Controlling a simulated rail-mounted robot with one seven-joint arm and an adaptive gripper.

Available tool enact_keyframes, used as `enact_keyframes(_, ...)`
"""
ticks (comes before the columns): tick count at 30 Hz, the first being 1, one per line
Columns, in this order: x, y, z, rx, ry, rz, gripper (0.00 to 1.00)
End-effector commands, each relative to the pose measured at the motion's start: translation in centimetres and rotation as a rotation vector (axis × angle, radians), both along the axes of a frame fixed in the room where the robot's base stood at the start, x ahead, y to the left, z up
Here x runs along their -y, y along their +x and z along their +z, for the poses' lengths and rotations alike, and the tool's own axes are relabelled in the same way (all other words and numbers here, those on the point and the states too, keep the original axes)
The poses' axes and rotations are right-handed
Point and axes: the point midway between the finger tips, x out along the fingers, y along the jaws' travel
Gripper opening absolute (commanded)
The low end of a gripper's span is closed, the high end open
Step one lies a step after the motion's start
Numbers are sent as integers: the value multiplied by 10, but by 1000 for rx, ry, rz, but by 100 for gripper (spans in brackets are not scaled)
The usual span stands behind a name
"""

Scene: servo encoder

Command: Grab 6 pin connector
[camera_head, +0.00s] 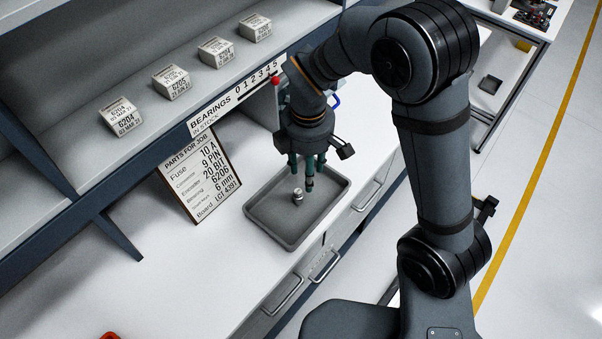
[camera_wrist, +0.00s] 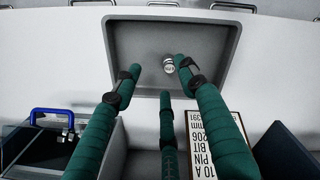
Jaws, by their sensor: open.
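No part that I can clearly identify as a 6 pin connector shows in either view. A small silver cylindrical part (camera_head: 298,197) stands in the grey tray (camera_head: 335,208) on the white bench; it also shows in the wrist view (camera_wrist: 168,66). I cannot tell what that part is. My gripper (camera_head: 309,181) hangs pointing down over the tray, its green fingers spread. In the wrist view my gripper (camera_wrist: 159,78) is open and empty, and the silver part appears between two fingertips, apart from them as far as I can tell.
A parts sign (camera_head: 203,180) leans at the shelf and lists a 9 PIN connector. Boxed bearings (camera_head: 121,117) stand on the shelf (camera_head: 85,75). A blue handle (camera_wrist: 52,112) shows at lower left in the wrist view. The bench left of the tray is mostly clear.

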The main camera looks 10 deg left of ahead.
Motion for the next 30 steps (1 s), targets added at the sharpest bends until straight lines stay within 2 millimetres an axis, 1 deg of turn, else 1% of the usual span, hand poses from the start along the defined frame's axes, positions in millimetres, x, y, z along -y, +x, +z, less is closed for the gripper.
enact_keyframes(1, -10, -7, 12, -12, 0, 22, 42)
enact_keyframes(4, -20, -15, 10, -26, 0, 47, 42)
enact_keyframes(7, -22, -18, -4, -33, -2, 52, 42)
enact_keyframes(12, -22, -17, -31, -32, -1, 51, 42)
enact_keyframes(20, -22, -14, -48, -31, 0, 49, 42)
enact_keyframes(27, -22, -9, -79, -32, 0, 50, 42)
enact_keyframes(30, -22, -8, -88, -29, 1, 50, 42)
